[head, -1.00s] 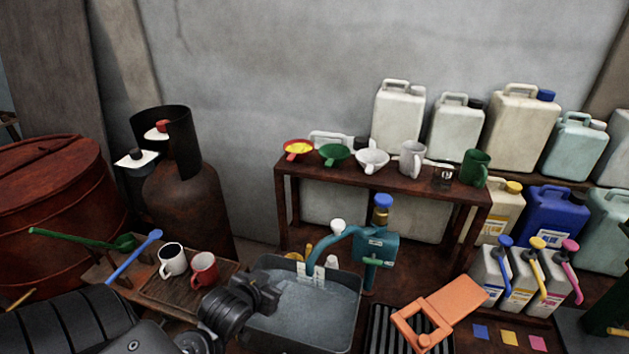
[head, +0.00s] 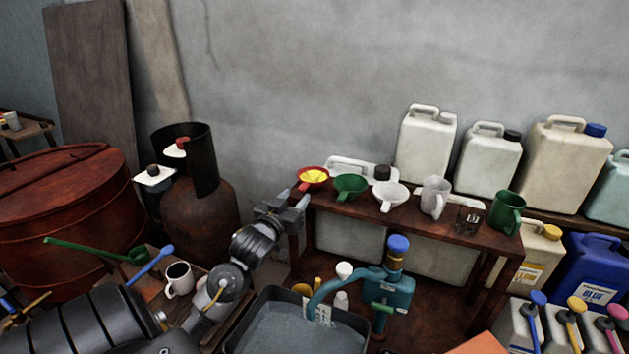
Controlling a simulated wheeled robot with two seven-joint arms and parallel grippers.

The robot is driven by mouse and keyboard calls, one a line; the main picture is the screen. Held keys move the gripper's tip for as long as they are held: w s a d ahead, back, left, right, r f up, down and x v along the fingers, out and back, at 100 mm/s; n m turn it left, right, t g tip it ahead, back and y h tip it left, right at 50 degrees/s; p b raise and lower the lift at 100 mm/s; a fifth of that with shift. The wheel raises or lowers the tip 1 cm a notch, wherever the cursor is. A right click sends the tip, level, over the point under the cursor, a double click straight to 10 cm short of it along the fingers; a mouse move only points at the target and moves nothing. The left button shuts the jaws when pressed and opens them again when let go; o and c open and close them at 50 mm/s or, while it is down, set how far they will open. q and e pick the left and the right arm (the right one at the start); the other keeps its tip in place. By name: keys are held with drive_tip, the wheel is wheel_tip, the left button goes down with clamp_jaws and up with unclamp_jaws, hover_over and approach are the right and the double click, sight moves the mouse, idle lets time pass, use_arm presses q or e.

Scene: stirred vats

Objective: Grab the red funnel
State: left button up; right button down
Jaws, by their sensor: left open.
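The red funnel (head: 313,185) has a yellow inside and sits at the left end of the brown wooden shelf (head: 400,228), with its spout toward the front left. My left gripper (head: 292,202) is open and empty, just left of and in front of the funnel, near the shelf's left corner. I cannot tell whether a finger touches the funnel. My right gripper is not in view.
A green funnel (head: 350,186) and a white funnel (head: 389,196) stand close to the right of the red one. A white jerrycan (head: 345,168) lies behind. A water basin (head: 295,332) with a teal pump (head: 392,292) is below.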

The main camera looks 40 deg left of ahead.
sight(300, 190)
use_arm(q)
drive_tip(key=shift+w+a, duration=0.2)
drive_tip(key=shift+w, duration=0.15)
drive_tip(key=p+x, duration=0.2)
drive_tip(key=x, duration=0.2)
drive_tip(key=shift+w+p, duration=0.15)
drive_tip(key=shift+p, duration=0.25)
drive_tip(key=shift+w+a+f, duration=0.1)
drive_tip(key=shift+w+a, duration=0.1)
drive_tip(key=shift+w, duration=0.1)
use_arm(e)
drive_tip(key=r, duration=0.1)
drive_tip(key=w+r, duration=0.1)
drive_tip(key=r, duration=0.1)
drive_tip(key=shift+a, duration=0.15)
use_arm(q)
drive_tip(key=shift+s, duration=0.1)
clamp_jaws()
